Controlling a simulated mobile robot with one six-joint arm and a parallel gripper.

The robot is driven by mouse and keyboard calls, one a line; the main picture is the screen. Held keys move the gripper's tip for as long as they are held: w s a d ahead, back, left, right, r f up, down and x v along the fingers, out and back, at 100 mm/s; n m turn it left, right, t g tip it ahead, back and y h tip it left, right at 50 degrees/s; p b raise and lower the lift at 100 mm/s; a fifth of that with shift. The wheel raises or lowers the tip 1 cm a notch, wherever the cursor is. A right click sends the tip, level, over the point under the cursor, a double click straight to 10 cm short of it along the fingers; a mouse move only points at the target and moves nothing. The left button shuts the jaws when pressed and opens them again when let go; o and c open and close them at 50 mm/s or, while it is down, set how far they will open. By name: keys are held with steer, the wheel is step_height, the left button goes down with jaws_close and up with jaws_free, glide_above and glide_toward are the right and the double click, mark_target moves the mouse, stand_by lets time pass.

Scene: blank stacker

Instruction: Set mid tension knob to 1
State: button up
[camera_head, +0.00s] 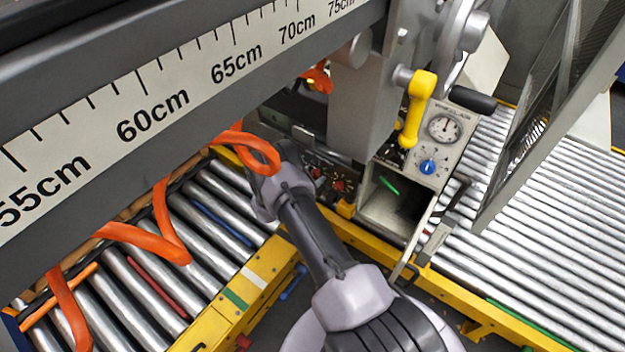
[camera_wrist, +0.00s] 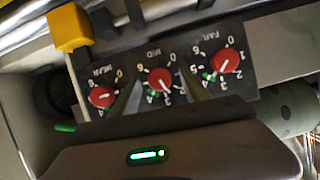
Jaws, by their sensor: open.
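The mid tension knob (camera_wrist: 162,80) is the red middle one of three on a black panel in the wrist view, under the label MID. Its white mark seems to point down and to the right, towards the 3; the 1 and 2 are hard to make out. My gripper (camera_wrist: 161,84) is open, with one grey finger on each side of the mid knob. I cannot tell whether the fingers touch it. In the head view red knobs (camera_head: 339,186) show beside my wrist; my fingertips are hidden there.
The NEAR knob (camera_wrist: 102,97) and FAR knob (camera_wrist: 226,61) sit close on either side. A yellow block (camera_wrist: 69,27) is at the panel's upper left. In the head view, a gauge panel (camera_head: 443,150) with a yellow lever (camera_head: 416,105) stands right; orange straps (camera_head: 145,240) hang left.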

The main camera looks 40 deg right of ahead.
steer(key=shift+w+d+f, duration=0.1)
steer(key=shift+w+d, duration=0.05)
steer(key=shift+d, duration=0.15)
jaws_close()
steer(key=shift+n, duration=0.3)
steer(key=n+g+h, duration=0.1)
steer(key=n+g, duration=0.1)
steer(key=n, duration=0.1)
steer(key=shift+w+a, duration=0.1)
steer(key=shift+w, duration=0.05)
steer(key=n+g, duration=0.1)
steer(key=n, duration=0.1)
steer(key=n+g+h, duration=0.1)
steer(key=n, duration=0.1)
steer(key=shift+w+f+h, duration=0.1)
steer(key=shift+f+h, duration=0.05)
steer(key=shift+h, duration=0.15)
steer(key=shift+g, duration=0.3)
stand_by(0.4)
